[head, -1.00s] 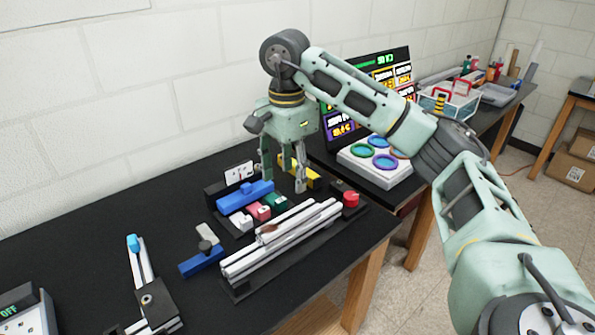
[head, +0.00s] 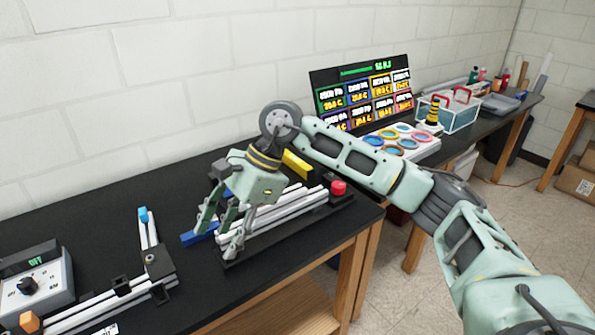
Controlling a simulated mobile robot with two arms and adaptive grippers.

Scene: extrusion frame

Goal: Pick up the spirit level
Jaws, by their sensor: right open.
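No thing is clearly marked as the spirit level. A yellow bar (head: 297,163) lies at the back of the black bench, behind the silver rails, and may be it; I cannot tell for sure. A blue block (head: 197,236) lies left of the rails and is partly hidden by a finger. My right gripper (head: 220,232) points down, open, over the left end of the rails, to the left of the yellow bar. I see nothing held between its fingers. My left gripper is not in view.
Silver rails (head: 285,214) with a red button (head: 338,187) lie along the bench (head: 80,220). A second rail frame (head: 147,262) and a grey control box (head: 38,282) stand at the left. A display board (head: 362,92) and a basket (head: 455,113) stand at the back right.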

